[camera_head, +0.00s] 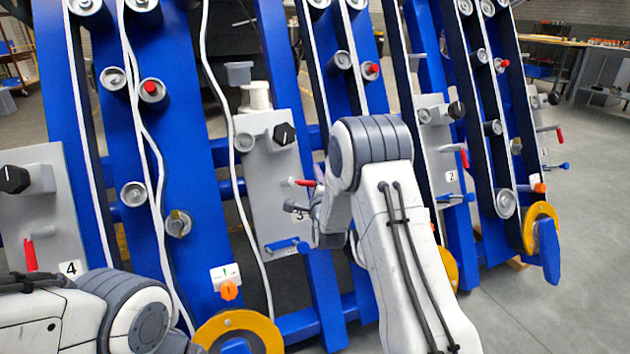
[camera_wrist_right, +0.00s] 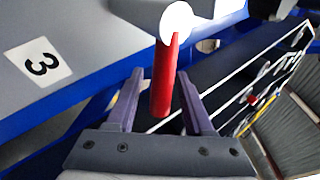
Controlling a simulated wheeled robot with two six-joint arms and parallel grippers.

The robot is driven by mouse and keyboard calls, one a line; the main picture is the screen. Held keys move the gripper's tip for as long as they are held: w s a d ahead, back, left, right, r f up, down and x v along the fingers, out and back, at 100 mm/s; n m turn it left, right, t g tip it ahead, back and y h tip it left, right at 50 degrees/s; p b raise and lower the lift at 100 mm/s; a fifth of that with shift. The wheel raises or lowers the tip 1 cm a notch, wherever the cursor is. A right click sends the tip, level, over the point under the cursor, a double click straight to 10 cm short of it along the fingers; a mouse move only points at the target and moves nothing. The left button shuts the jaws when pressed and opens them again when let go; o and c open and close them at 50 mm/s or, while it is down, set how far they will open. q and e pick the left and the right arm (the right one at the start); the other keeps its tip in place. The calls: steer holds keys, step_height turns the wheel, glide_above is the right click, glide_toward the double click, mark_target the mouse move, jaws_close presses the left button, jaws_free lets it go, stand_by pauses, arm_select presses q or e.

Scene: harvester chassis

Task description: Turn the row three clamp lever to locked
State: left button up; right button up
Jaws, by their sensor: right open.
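The row three panel (camera_head: 262,205) is a grey plate in the middle of the head view. Its clamp lever (camera_head: 303,182) has a red handle that points right in that view. In the right wrist view the red lever (camera_wrist_right: 164,80) hangs from a round white end on a grey pivot. My right gripper (camera_wrist_right: 160,73) is open, with one purple finger on each side of the red lever. I cannot tell whether either finger touches it. In the head view my right gripper (camera_head: 308,207) is partly hidden by its own arm. My left gripper is out of view.
The panel also has a black knob (camera_head: 284,134) above and a blue handle (camera_head: 287,246) below. A number 3 label (camera_wrist_right: 38,62) shows beside the lever. Panel four (camera_head: 40,215) is at left, panel two (camera_head: 437,150) at right. Grey floor (camera_head: 600,250) is open at far right.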

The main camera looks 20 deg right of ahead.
jaws_close()
stand_by(1.3)
